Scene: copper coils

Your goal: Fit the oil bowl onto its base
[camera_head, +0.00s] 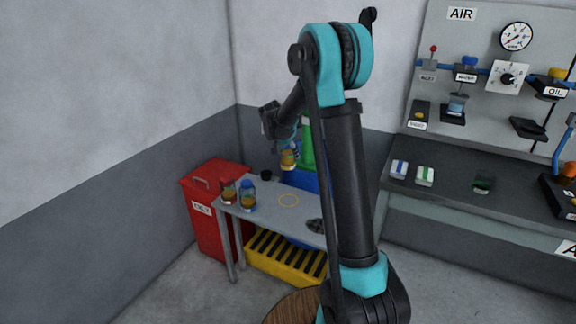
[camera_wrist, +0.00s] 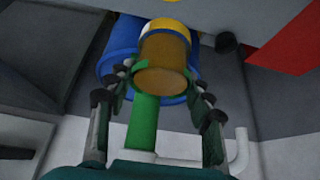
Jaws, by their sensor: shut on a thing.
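My gripper (camera_head: 290,146) is at the far end of my arm, above the back part of the small grey table. It is shut on the oil bowl (camera_head: 288,160), a small cup with amber oil. In the wrist view the bowl (camera_wrist: 163,58) shows amber with a yellow band, between the two fingers of my gripper (camera_wrist: 161,75). On the wall panel at right, a black unit with a yellow top (camera_head: 553,84) carries the label OIL. No bowl shows under it. Its underside is not clear.
A red bin (camera_head: 203,222) stands left, a yellow grated tray (camera_head: 270,258) below. A dark bench (camera_head: 455,196) with small boxes runs under the panel.

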